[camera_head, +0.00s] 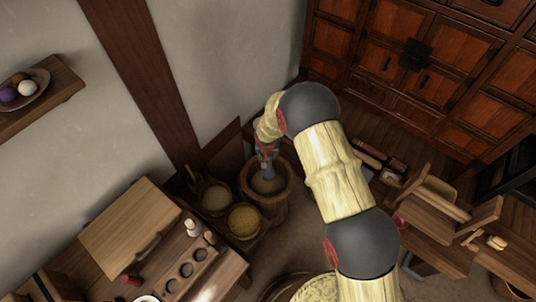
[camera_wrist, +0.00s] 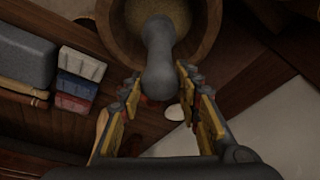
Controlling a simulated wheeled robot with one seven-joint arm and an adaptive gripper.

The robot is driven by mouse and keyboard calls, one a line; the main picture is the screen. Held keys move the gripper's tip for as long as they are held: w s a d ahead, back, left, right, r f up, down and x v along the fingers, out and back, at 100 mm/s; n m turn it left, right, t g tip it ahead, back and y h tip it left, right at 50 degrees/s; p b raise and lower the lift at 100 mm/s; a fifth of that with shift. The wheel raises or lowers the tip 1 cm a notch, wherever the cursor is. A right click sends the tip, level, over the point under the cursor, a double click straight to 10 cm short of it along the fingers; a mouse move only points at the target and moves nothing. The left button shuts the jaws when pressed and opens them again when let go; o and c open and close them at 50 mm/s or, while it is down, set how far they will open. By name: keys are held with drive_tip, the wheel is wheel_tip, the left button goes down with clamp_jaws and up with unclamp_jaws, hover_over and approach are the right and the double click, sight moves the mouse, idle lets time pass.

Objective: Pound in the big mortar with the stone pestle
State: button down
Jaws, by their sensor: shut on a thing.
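The grey stone pestle (camera_wrist: 158,60) is between the fingers of my gripper (camera_wrist: 158,88) in the wrist view, and the gripper is shut on it. In the head view, the pestle (camera_head: 268,172) hangs below my gripper (camera_head: 266,153) with its lower end over or inside the big wooden mortar (camera_head: 275,211). The mortar's round rim (camera_wrist: 113,25) also shows at the top of the wrist view, with pale, grainy stuff inside. I cannot tell whether the pestle touches the contents.
A bowl of pale grain (camera_head: 215,200) and a bowl of yellow grain (camera_head: 243,221) stand close left of the mortar. A wooden table (camera_head: 130,222) is at lower left. A tall cabinet (camera_head: 420,90) stands behind. White, blue and red blocks (camera_wrist: 77,85) show left in the wrist view.

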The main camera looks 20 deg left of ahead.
drive_tip(key=shift+s+b+x, duration=0.2)
drive_tip(key=shift+b+x, duration=0.35)
drive_tip(key=shift+x, duration=0.6)
drive_tip(key=shift+s+b+x, duration=0.25)
drive_tip(key=shift+b+x, duration=0.25)
drive_tip(key=shift+x, duration=0.65)
drive_tip(key=shift+f, duration=0.15)
